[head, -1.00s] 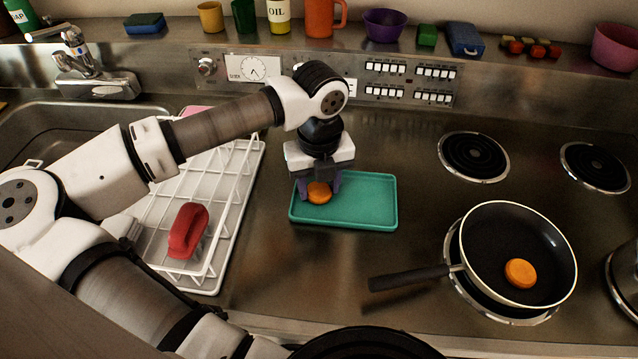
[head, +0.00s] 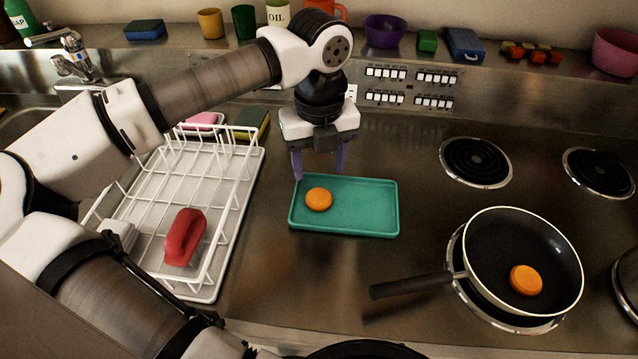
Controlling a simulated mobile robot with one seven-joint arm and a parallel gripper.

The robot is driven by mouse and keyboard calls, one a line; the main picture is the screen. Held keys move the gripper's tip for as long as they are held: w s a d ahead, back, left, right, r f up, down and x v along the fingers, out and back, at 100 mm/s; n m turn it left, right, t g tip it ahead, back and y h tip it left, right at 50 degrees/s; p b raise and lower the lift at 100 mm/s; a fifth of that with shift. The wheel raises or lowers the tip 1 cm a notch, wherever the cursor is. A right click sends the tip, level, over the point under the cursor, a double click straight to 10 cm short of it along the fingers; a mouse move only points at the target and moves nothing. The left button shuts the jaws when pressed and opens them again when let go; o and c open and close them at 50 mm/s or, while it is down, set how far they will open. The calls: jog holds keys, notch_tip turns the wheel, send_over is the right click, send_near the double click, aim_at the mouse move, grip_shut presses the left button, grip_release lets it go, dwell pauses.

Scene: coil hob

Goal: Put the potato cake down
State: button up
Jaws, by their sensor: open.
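An orange potato cake (head: 319,200) lies flat on the left part of the green tray (head: 365,218). A second orange potato cake (head: 526,280) lies in the black frying pan (head: 490,240), toward its right side. My gripper (head: 319,176) is open and empty, above the back left of the tray. Its purple fingers are apart, above and behind the first cake, not touching it.
A white dish rack (head: 215,285) with a red object (head: 185,238) stands left of the tray. The pan's handle (head: 410,286) points left toward the tray. Two bare coil burners (head: 476,162) are at the back right. The tray's right half is empty.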

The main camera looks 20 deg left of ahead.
jog(key=shift+r, duration=2.35)
